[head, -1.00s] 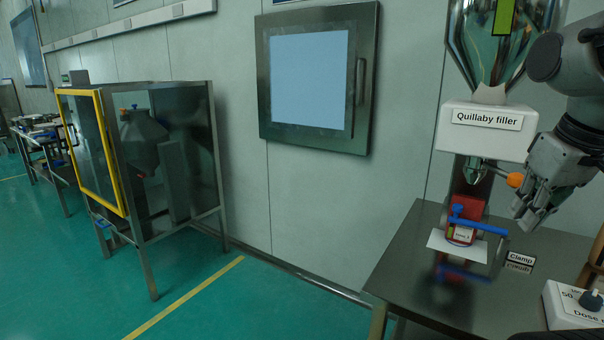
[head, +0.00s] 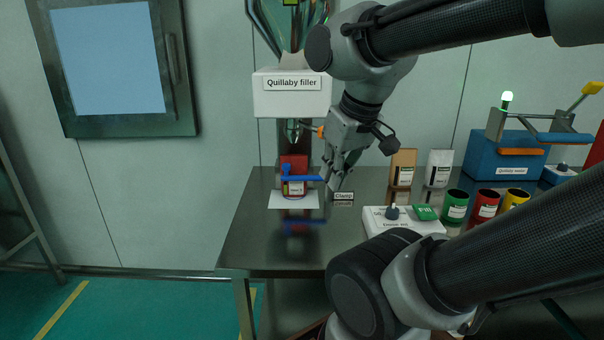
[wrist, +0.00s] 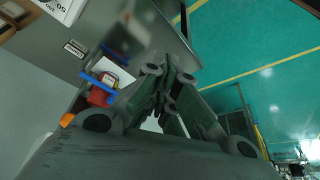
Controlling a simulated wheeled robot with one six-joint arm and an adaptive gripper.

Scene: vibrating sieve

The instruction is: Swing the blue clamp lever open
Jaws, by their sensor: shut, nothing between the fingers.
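The blue clamp lever (head: 304,178) lies roughly level across the front of the red container (head: 296,187) under the Quillaby filler (head: 291,92). A blue upright knob stands at its left end. The lever also shows in the wrist view (wrist: 98,85), left of my fingers, with the red container (wrist: 99,97) beside it. My gripper (head: 332,184) is shut and empty. In the head view its fingertips point down near the lever's right end; I cannot tell whether they touch it. In the wrist view the fingers (wrist: 165,88) look apart from the lever.
A "Clamp" label (head: 344,196) lies right of the lever. The orange-tipped filler handle (head: 320,131) is close to my gripper. A dose box (head: 405,222), two pouches and several coloured cans (head: 456,205) stand to the right. The steel table (head: 255,235) is bare at front left.

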